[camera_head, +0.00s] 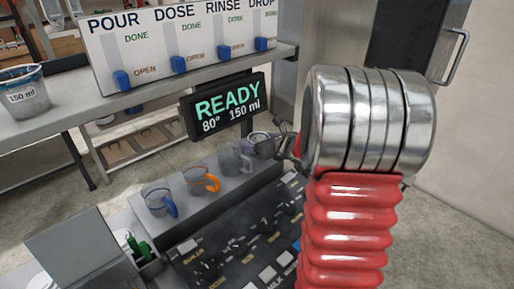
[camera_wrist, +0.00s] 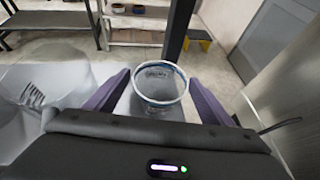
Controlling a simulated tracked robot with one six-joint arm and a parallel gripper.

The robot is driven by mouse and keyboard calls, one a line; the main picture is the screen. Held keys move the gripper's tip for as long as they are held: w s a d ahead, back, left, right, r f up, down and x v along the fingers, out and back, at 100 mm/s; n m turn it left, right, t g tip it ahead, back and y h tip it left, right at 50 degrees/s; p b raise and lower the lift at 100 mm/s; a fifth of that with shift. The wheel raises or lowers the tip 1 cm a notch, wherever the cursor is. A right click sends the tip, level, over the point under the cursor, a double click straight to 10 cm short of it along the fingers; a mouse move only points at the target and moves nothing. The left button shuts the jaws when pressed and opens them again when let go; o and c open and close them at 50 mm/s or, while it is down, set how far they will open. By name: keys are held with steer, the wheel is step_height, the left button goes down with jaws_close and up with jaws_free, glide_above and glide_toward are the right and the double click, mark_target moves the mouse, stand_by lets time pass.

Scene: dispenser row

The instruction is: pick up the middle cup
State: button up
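In the head view, a cup with a blue handle (camera_head: 160,201), a cup with an orange handle (camera_head: 201,180) and a grey cup (camera_head: 234,160) stand in a row on a grey ledge (camera_head: 226,189). A further greyish cup (camera_head: 262,146) is at the row's right end, beside my gripper (camera_head: 278,141), which my arm partly hides. In the wrist view, a clear cup with a bluish rim (camera_wrist: 160,88) sits between the wide-spread purple fingers of my gripper (camera_wrist: 160,78). Contact with the fingers is not clear. I cannot tell which cup is the middle one.
A black READY display (camera_head: 226,104) stands behind the cups. A control panel (camera_head: 246,244) with knobs lies in front of the ledge. A large blurred clear shape (camera_wrist: 45,90) fills the wrist view's left.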

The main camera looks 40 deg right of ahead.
steer(key=c, duration=1.1)
steer(key=shift+r, duration=0.1)
steer(key=shift+r, duration=1.8)
steer(key=shift+s+a+f, duration=0.1)
steer(key=shift+s+a, duration=0.1)
steer(key=shift+s, duration=2.8)
steer(key=shift+s+a, duration=0.15)
steer(key=shift+s, duration=2.85)
steer(key=shift+s+a+f, duration=0.1)
steer(key=shift+s+a, duration=0.1)
steer(key=shift+s, duration=2.8)
